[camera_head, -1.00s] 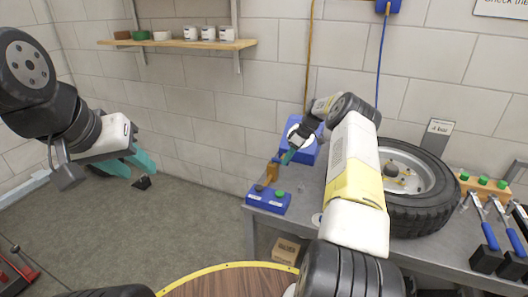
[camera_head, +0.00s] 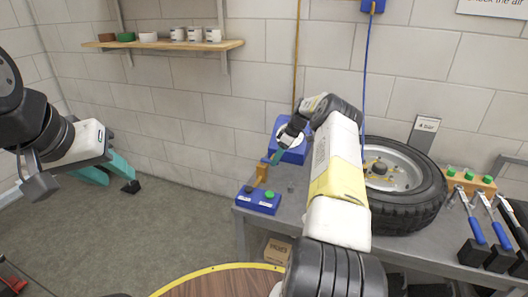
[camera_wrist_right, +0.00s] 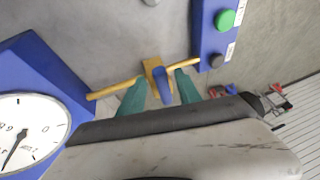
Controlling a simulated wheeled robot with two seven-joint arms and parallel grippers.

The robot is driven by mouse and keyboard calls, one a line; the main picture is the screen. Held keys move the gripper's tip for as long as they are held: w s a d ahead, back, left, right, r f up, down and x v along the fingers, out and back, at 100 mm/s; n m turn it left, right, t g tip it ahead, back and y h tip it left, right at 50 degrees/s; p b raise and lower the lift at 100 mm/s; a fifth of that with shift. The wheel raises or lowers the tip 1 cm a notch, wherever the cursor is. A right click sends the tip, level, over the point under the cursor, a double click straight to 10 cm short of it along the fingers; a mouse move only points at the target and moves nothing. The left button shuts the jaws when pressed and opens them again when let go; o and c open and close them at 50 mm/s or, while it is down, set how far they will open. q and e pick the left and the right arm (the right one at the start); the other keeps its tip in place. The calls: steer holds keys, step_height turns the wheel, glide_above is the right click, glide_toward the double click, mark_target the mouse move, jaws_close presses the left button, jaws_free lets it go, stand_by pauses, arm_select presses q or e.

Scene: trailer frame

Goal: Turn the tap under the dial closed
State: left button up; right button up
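The tap (camera_wrist_right: 153,76) is a yellow block with a short blue handle (camera_wrist_right: 163,86), on a yellow pipe between two blue boxes. In the head view the tap (camera_head: 262,173) stands just behind the button box. The white dial (camera_wrist_right: 28,133) is on the blue box at left in the right wrist view; in the head view the dial (camera_head: 290,139) is partly covered by my right arm. My right gripper (camera_wrist_right: 160,95) is open, its teal fingers on either side of the blue handle with gaps showing; contact is not visible. My left gripper (camera_head: 108,170) is open and empty over the floor.
The blue button box (camera_head: 258,201), with a green and a dark button, sits at the bench's (camera_head: 300,214) front left corner. A tyre (camera_head: 410,215) lies right of my right arm. Blue-handled tools (camera_head: 475,228) stand further right. A round wooden table (camera_head: 225,283) is in front.

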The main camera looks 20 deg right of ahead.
steer(key=shift+r, duration=0.1)
steer(key=v, duration=0.7)
steer(key=shift+r, duration=0.25)
steer(key=shift+d, duration=0.1)
